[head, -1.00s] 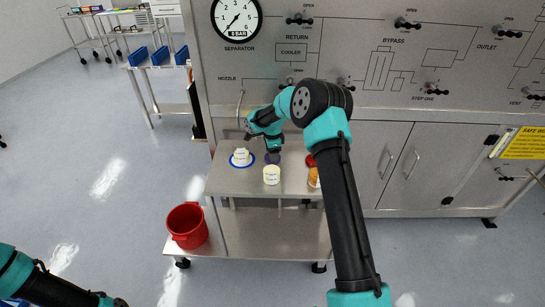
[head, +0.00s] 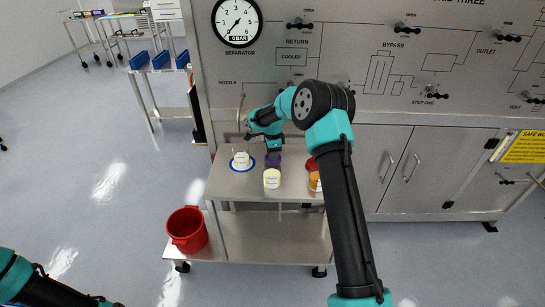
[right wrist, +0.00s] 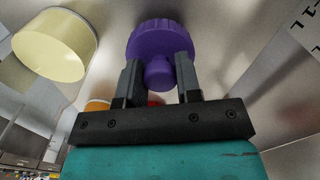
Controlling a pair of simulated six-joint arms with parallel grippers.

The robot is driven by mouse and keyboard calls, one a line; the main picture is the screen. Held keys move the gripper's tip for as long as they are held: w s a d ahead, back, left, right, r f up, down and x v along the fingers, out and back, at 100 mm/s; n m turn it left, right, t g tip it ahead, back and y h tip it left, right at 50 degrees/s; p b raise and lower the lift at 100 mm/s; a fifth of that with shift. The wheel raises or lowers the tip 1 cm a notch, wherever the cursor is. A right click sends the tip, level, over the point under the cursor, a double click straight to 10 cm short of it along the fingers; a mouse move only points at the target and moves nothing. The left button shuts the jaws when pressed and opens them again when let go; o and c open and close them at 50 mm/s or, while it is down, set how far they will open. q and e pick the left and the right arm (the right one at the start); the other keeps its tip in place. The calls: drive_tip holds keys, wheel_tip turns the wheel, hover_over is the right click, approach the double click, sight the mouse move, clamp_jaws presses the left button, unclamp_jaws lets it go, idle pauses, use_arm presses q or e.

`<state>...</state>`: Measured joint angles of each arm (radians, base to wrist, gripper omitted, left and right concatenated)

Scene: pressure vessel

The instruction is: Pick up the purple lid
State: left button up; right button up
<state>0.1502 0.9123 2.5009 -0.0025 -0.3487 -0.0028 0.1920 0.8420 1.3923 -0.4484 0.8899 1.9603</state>
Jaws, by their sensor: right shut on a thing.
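The purple lid (right wrist: 158,40) has a ribbed round rim and a knob. In the right wrist view its knob sits between the two fingers of my right gripper (right wrist: 160,75), which is shut on it. In the head view the purple lid (head: 274,160) shows small and partly hidden under my right gripper (head: 273,150), over the back of the steel cart top. Whether it touches the cart top is hard to tell. My left arm shows at the lower left of the head view, but its gripper fingers are out of the picture.
On the cart top (head: 240,185) stand a cream container (head: 272,179), a white container (head: 241,160) on a blue-rimmed disc, an orange container (head: 315,182) and a red item (head: 311,163). A red bucket (head: 187,230) stands on the lower shelf. The steel panel rises close behind.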

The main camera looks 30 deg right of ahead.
wheel_tip(320, 180, up, 16)
idle(0.3)
idle(0.4)
